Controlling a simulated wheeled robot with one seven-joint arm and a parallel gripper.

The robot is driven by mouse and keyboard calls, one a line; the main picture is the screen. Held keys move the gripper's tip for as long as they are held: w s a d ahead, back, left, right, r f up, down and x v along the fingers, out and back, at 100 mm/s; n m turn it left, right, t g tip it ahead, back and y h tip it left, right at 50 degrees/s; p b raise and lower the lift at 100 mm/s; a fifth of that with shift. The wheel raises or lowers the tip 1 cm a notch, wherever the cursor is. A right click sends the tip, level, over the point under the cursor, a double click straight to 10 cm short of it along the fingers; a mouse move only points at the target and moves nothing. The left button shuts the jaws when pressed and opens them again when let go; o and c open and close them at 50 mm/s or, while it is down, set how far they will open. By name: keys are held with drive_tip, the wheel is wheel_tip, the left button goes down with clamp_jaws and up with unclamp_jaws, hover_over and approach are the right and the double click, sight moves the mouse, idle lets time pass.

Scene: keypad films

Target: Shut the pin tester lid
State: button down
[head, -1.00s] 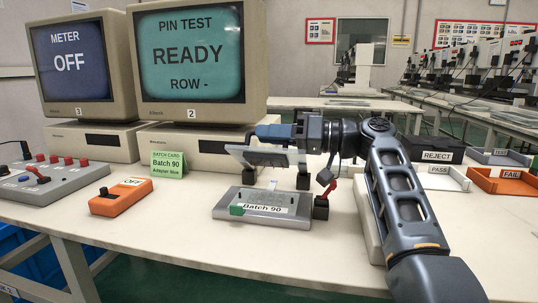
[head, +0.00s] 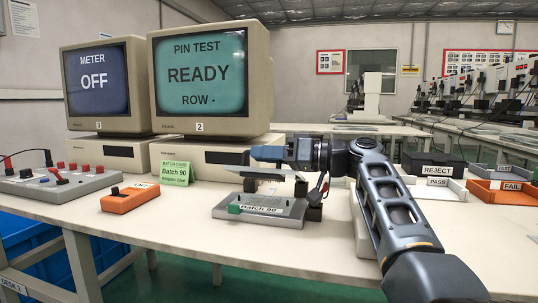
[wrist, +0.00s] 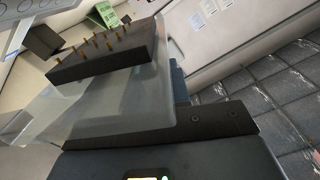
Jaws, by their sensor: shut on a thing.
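The pin tester base (head: 290,217) is a flat grey plate on the bench, with a "Batch 90" label and a small green block on its front. Its lid (head: 262,173) is a clear-grey plate, held close to level above the base, apart from it. In the wrist view the lid (wrist: 110,110) is see-through and carries a dark block with several gold pins (wrist: 105,52). My gripper (head: 268,158) is shut on the lid, reaching it from the right; its fingertips are mostly hidden. The pin tester screen (head: 200,75) reads "READY" and "ROW -".
A green batch card (head: 174,173) and an orange box (head: 124,200) stand left of the tester. A grey switch panel (head: 55,181) is farther left. PASS (head: 440,190) and FAIL (head: 503,198) trays lie at the right. The bench front is clear.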

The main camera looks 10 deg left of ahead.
drive_tip(key=c, duration=1.2)
unclamp_jaws()
drive_tip(key=shift+r, duration=0.1)
drive_tip(key=shift+o, duration=0.2)
drive_tip(key=d+p, duration=0.2)
drive_tip(key=d, duration=0.6)
drive_tip(key=shift+s, duration=0.15)
